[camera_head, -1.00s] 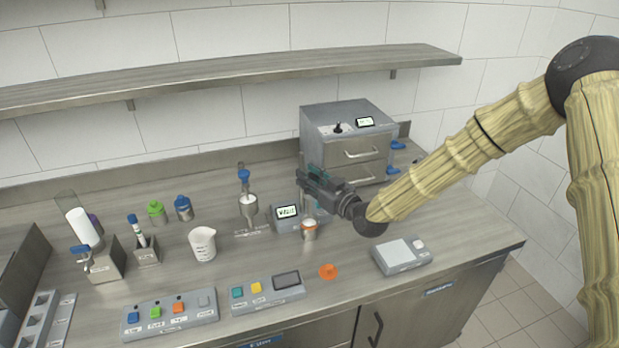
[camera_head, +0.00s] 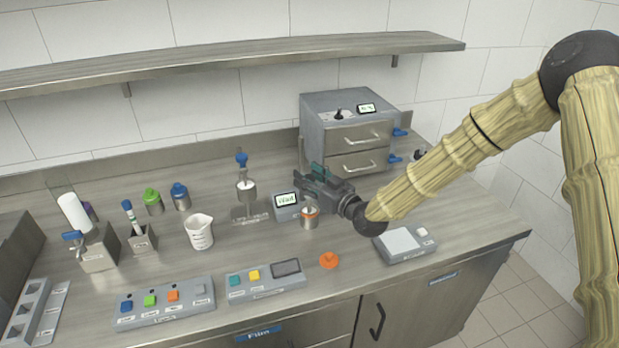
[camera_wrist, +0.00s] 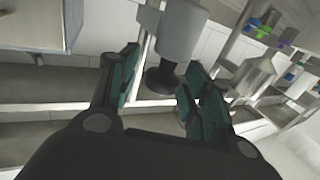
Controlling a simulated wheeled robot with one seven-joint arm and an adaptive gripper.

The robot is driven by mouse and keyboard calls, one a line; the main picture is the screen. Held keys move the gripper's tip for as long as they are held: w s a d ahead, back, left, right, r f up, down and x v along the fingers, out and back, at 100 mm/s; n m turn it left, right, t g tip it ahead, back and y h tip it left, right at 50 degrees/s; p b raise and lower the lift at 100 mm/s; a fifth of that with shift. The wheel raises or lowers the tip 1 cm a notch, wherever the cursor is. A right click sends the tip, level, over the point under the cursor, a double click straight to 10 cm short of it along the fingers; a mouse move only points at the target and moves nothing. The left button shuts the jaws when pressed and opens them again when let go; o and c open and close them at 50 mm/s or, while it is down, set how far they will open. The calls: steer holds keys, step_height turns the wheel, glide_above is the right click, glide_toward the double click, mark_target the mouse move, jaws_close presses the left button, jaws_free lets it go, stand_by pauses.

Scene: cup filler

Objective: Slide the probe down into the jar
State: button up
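The jar (camera_head: 310,218) is a small metal-grey cup with an orange rim, upright on the counter beside a small meter (camera_head: 286,202) with a lit display. My gripper (camera_head: 313,181) is just above and behind the jar, reaching in from the right. In the wrist view, its two teal-padded fingers (camera_wrist: 160,85) stand apart. A dark knob (camera_wrist: 162,78) on a pale grey cylinder (camera_wrist: 180,30) shows in the gap between them. I cannot tell whether the pads touch it, or whether it is the probe. No probe shows clearly in the head view.
A grey drawer unit (camera_head: 350,135) stands behind my gripper. A funnel stand (camera_head: 246,192) and a beaker (camera_head: 199,232) are to the left. An orange cap (camera_head: 329,260) and a scale (camera_head: 404,242) lie in front and right. Button panels (camera_head: 167,302) line the front.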

steer(key=v, duration=1.2)
steer(key=shift+f, duration=0.1)
stand_by(0.4)
